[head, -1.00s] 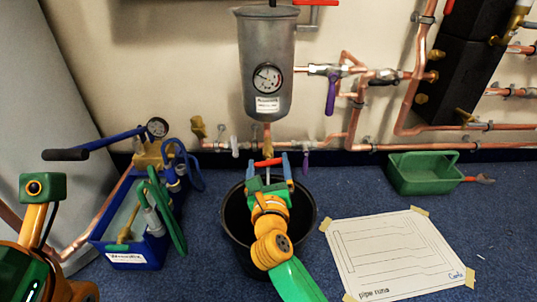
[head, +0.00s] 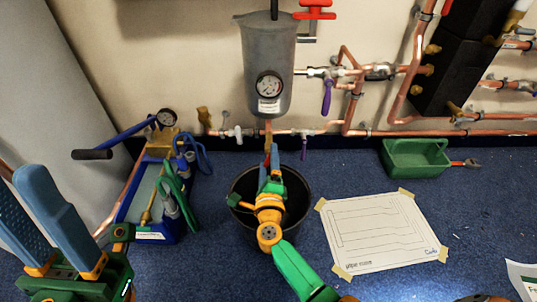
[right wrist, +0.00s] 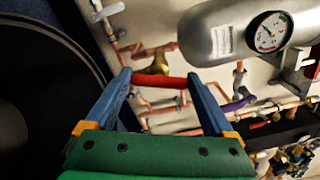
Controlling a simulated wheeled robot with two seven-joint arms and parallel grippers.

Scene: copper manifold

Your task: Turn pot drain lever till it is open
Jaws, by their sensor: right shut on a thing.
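The pot (head: 268,65) is a grey metal cylinder with a dial gauge, fixed to the wall. Below it is the drain outlet with a red lever (right wrist: 160,81), which the right wrist view shows running across between my blue fingertips. My right gripper (head: 270,155) is shut on this lever, above the black bucket. In the right wrist view my right gripper (right wrist: 165,85) has one finger at each end of the lever. In the head view the fingers mostly hide the lever. My left gripper (head: 14,182) is open and empty at the lower left.
The black bucket (head: 241,222) stands under the drain. A blue toolbox (head: 158,233) with a pump is on the left. A green tray (head: 415,160) and a taped paper drawing (head: 380,232) lie to the right. Copper pipes (head: 480,132) run along the wall.

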